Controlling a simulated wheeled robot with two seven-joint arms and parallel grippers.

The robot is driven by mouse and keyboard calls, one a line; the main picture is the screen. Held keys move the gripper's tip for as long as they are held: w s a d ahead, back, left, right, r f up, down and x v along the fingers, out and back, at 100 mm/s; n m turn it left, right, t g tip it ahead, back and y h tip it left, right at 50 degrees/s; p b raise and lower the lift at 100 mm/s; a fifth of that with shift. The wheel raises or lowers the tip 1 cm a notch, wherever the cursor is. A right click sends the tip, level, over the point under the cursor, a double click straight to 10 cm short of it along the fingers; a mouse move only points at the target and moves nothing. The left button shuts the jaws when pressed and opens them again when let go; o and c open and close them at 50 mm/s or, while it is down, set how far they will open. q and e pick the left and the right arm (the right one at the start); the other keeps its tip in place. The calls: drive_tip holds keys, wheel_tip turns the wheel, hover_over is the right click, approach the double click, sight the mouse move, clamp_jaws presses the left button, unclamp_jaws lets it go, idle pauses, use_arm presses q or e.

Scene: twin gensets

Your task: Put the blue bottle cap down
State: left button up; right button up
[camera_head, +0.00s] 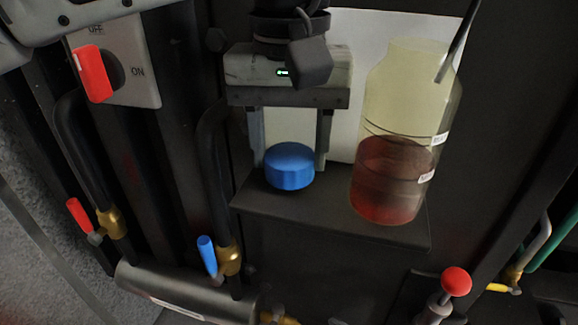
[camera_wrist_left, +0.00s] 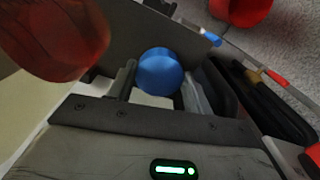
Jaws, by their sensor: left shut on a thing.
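The blue bottle cap (camera_head: 290,166) is between the fingers of my left gripper (camera_head: 291,160), over the left part of a small dark shelf (camera_head: 335,212). My left gripper points down and is shut on the cap. The cap also shows in the left wrist view (camera_wrist_left: 160,72), between the fingertips. I cannot tell whether the cap touches the shelf. My right gripper is not in view.
A blue-handled valve (camera_head: 207,255) and a red-handled valve (camera_head: 80,215) are at the left. A red rotary switch (camera_head: 92,74) is at upper left. A red knob (camera_head: 456,281) stands at lower right. A pale panel (camera_head: 350,60) is behind the shelf.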

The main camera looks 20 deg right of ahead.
sight(289, 155)
use_arm(q)
wheel_tip(289, 155, down, 2)
drive_tip(key=shift+f+b, duration=0.1)
drive_tip(key=shift+b, duration=0.3)
drive_tip(key=shift+r, duration=0.2)
drive_tip(key=shift+f, duration=0.25)
drive_tip(key=o, duration=1)
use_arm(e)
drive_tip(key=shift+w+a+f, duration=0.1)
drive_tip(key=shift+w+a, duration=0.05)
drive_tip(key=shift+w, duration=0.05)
use_arm(q)
drive_tip(key=shift+r, duration=0.15)
drive_tip(key=shift+r, duration=0.35)
wheel_tip(289, 155, up, 12)
drive_tip(key=p, duration=0.2)
drive_tip(key=shift+f, duration=0.25)
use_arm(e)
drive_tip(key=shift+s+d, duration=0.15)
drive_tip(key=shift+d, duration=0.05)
